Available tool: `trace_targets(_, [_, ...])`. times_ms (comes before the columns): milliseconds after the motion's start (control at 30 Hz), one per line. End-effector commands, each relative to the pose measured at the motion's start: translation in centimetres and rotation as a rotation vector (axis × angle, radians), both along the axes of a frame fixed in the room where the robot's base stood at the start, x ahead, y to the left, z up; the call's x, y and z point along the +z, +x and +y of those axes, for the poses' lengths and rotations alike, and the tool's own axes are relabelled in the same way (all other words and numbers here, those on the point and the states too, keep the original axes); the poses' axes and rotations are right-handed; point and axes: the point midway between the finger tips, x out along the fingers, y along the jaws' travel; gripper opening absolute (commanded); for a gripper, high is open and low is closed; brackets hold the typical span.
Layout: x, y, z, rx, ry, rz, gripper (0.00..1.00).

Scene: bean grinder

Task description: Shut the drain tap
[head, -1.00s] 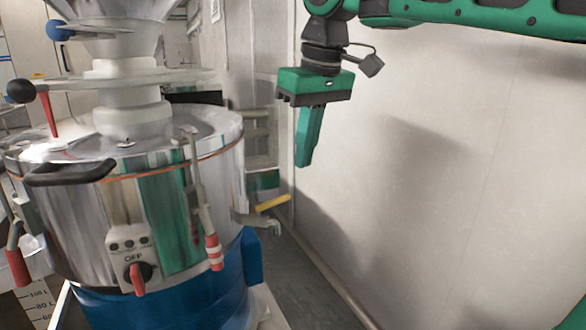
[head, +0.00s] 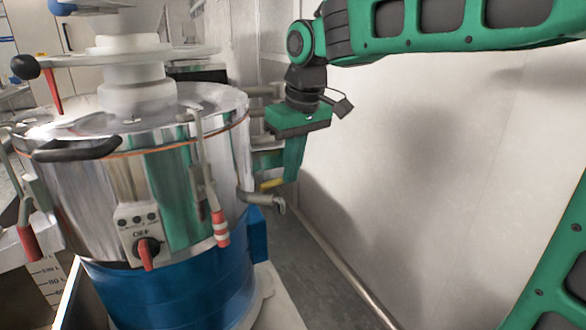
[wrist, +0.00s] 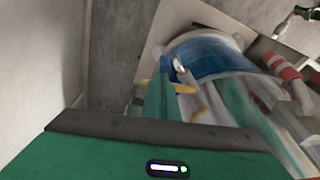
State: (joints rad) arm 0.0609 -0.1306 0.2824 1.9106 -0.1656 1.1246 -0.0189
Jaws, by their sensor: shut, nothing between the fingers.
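The drain tap (head: 268,202) is a grey bent spout low on the right side of the steel drum. Its yellow lever (head: 271,184) lies just above the spout and points sideways, away from the drum. My gripper (head: 291,178) hangs downward with green fingers shut and empty, right beside the lever's outer end. In the wrist view the fingers (wrist: 160,98) overlap the yellow lever (wrist: 179,88), which shows on both sides of them. The grey spout (wrist: 180,66) shows just beyond. I cannot tell whether the fingers touch the lever.
The steel drum (head: 80,215) with its blue base (head: 185,285) fills the left. A red-handled clamp (head: 220,228) and a switch box (head: 142,235) sit on its front. A pale wall (head: 430,160) stands close on the right. The floor gap (head: 305,265) between them is narrow.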

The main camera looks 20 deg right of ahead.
Motion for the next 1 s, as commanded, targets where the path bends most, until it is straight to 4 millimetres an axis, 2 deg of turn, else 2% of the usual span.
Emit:
trace_targets(533, [0.0, 0.3, 0.0, 0.051, 0.001, 0.0, 0.0])
trace_targets(1000, [-0.1, 2.5, 0.4, 0.395, 0.001, 0.001, 0.0])
